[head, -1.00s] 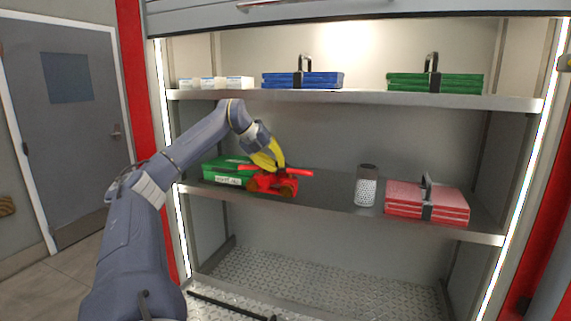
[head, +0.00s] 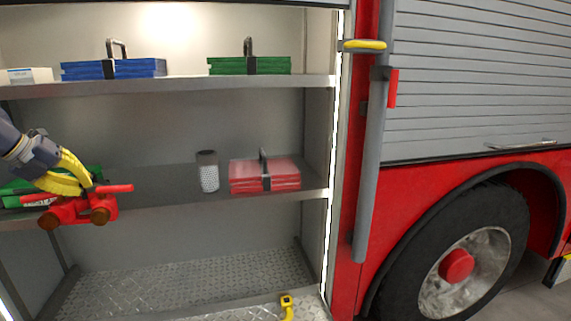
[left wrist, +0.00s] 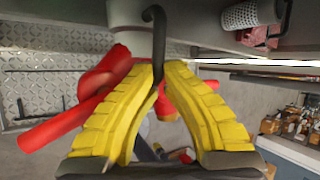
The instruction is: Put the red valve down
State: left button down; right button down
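The red valve (head: 82,208) has red handles and brown round ends. In the head view it overlaps the front edge of the middle shelf (head: 160,204) at the left, before the green case (head: 25,201). My left gripper (head: 82,180) has its yellow fingers closed at the valve's top. In the left wrist view the fingers (left wrist: 160,78) come together, with the red valve (left wrist: 60,124) behind and left of them. The fingers hide the exact grip. I cannot tell whether the valve touches the shelf. My right gripper is not in view.
On the middle shelf stand a perforated grey cylinder (head: 208,174) and a red case (head: 282,178), with bare shelf left of the cylinder. Blue (head: 135,68) and green (head: 222,66) cases sit on the upper shelf. A yellow part (head: 286,309) shows at the bottom.

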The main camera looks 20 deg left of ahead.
aim_at(102, 199)
pick_arm(q)
jog(key=shift+s+d+r, duration=0.2)
jog(key=shift+s+d, duration=0.6)
jog(key=shift+d, duration=0.15)
jog(key=d, duration=0.1)
jog(key=f, duration=0.1)
jog(key=d, duration=0.1)
jog(key=shift+w+d+f+m, duration=0.2)
jog(key=shift+d+f+m, duration=0.05)
jog(key=shift+d+m, duration=0.05)
jog(key=w+d+f+m+g+h, duration=0.1)
jog(key=w+d+f+m, duration=0.1)
jog(key=w+d+f, duration=0.4)
jog(key=w+d+f+m+h, duration=0.1)
jog(key=d+f+h, duration=0.1)
jog(key=d+f, duration=0.75)
jog(key=w+d+f+m+g+h, duration=0.15)
jog(key=w+d+f, duration=0.3)
jog(key=d, duration=0.55)
jog(key=d+f+m, duration=0.2)
jog(key=d, duration=0.9)
jog(key=s+d+f+m+g, duration=0.1)
jog(key=d+f+m, duration=0.1)
jog(key=d, duration=0.9)
jog(key=shift+s+d+f+h, duration=0.25)
jog(key=shift+d+f+h, duration=0.15)
jog(key=shift+f, duration=0.1)
